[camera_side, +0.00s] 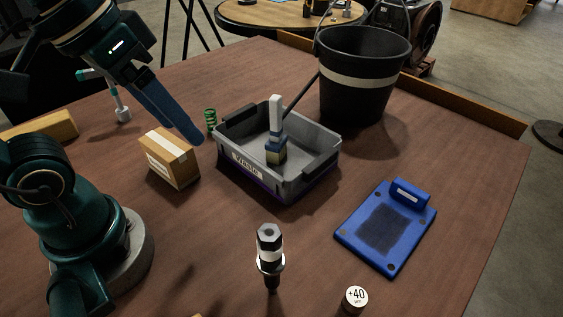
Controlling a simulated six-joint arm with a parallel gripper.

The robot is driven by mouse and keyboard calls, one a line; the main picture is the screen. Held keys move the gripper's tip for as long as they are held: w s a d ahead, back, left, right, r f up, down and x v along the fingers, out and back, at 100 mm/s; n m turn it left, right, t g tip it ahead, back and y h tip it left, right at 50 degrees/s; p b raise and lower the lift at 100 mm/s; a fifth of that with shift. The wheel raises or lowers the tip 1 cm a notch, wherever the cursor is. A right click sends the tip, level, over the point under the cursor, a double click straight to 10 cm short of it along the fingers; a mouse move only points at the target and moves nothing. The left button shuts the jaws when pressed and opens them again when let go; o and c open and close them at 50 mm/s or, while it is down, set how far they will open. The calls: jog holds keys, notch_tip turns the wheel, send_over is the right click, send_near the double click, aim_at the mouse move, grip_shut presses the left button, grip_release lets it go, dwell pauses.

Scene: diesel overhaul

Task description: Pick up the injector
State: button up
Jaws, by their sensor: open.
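The likely injector (270,257), a black and white stepped part with a hexagonal top and a narrow dark lower end, stands upright at the front middle of the table. My gripper (187,132) is at the upper left, above the table near the cardboard box. It is open, with its blue fingers pointing down and to the right, well apart from the injector. The fingers overlap in this view, so the gap between them is hard to see. Nothing shows between them.
A grey waste tray (323,171) holding a brush (276,135) stands mid-table. Around it are a cardboard box (170,160), a green spring (210,119), a black bucket (357,105), a blue plate (356,250) and a round "+40" piece (355,298).

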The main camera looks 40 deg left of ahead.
jog(key=s+d+f+n+g+h, duration=0.2)
jog(key=d+n+g+h, duration=0.35)
jog(key=d, duration=0.25)
notch_tip(320, 180, up, 3)
jog(key=n+g+h, duration=0.4)
jog(key=n+h, duration=0.2)
jog(key=n, duration=0.1)
send_over(275, 269)
jog(key=a, duration=0.3)
jog(key=f, duration=0.7)
jog(key=w+f, duration=0.1)
jog(key=f, duration=0.3)
jog(key=shift+w+f, duration=0.1)
jog(key=shift+f, duration=0.7)
jog(key=shift+x, duration=2.5)
grip_shut()
